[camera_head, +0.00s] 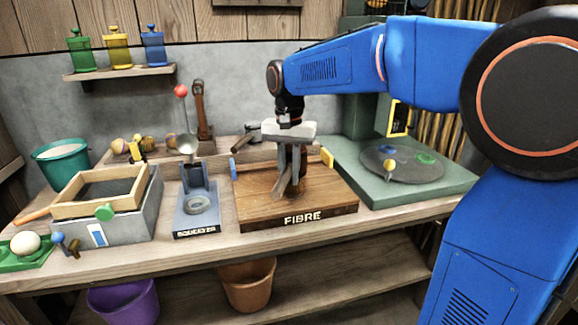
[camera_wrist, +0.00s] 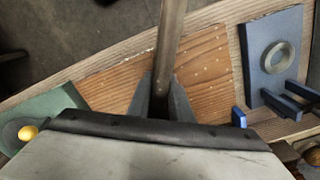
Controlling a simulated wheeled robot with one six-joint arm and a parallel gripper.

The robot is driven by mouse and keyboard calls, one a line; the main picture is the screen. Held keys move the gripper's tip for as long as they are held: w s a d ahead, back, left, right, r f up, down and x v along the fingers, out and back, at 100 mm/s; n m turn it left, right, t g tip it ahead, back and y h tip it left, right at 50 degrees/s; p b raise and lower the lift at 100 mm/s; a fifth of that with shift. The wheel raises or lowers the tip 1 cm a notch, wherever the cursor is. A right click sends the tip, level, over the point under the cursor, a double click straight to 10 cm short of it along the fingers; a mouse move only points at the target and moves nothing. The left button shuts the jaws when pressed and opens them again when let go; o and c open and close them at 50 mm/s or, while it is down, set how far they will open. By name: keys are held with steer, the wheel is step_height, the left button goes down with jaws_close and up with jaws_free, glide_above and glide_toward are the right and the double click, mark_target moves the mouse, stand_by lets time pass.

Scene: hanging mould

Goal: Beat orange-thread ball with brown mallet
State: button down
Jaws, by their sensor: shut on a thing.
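My gripper (camera_head: 290,185) points down over the wooden block marked FIBRE (camera_head: 325,200). It is shut on a brown-grey rod (camera_wrist: 170,45), which looks like the handle of the brown mallet. In the wrist view the rod runs from between the fingers to the top edge, over the dotted block top (camera_wrist: 205,65). In the head view the fingers hide much of the mallet, and I cannot make out its head clearly. A small brown patch shows low by the fingertips. I cannot single out the orange-thread ball; several small balls (camera_head: 118,145) lie on the back ledge.
A blue-grey squeezer (camera_head: 197,222) stands left of the block, with a sieve box (camera_head: 105,228) further left. A green base with a round plate (camera_head: 400,172) stands right. A dark tool (camera_head: 243,142) lies behind the block. Two bins (camera_head: 246,288) stand below the bench.

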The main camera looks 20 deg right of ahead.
mark_target(289, 166)
steer(key=shift+f, duration=0.6)
steer(key=shift+r, duration=2.1)
steer(key=shift+f, duration=0.1)
stand_by(0.4)
